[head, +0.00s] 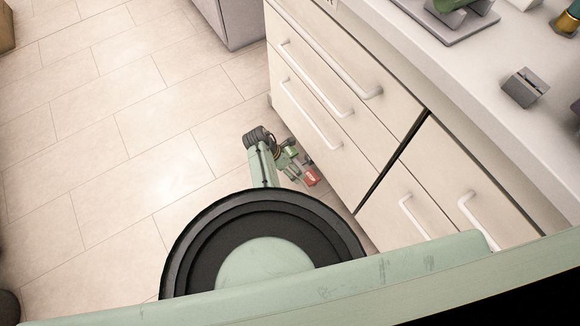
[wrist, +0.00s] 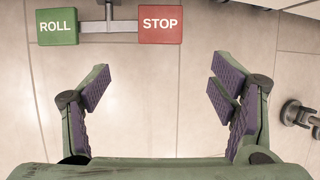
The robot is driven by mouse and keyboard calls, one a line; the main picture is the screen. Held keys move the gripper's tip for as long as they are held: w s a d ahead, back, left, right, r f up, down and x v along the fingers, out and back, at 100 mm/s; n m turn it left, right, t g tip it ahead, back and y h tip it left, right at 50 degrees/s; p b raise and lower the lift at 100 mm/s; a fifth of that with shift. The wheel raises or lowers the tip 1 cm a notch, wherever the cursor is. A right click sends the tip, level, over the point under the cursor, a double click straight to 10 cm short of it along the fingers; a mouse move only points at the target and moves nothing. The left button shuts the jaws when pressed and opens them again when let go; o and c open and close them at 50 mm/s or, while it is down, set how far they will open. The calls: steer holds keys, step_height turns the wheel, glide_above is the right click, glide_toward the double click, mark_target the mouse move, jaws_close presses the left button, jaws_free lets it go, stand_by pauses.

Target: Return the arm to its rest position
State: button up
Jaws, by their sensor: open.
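My gripper (wrist: 162,90) is open and empty in the wrist view, its two purple-padded fingers spread wide over tiled floor. In the head view my arm hangs low beside the drawer cabinet (head: 340,85), and my gripper (head: 292,163) is small and partly hidden among the arm links there. A green ROLL plate (wrist: 57,27) and a red STOP plate (wrist: 160,24) on a grey bar show beyond the fingers, apart from them. A small red piece (head: 311,177) also shows by my gripper in the head view.
The cabinet's drawer handles (head: 313,112) stick out close to the arm. The counter (head: 480,90) above holds a grey tray (head: 455,30) and a small grey block (head: 525,88). Open tiled floor (head: 110,130) lies to the left. A grey cabinet (head: 230,20) stands at the back.

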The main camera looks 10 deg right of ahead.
steer(key=shift+a+r, duration=0.25)
steer(key=shift+r, duration=0.2)
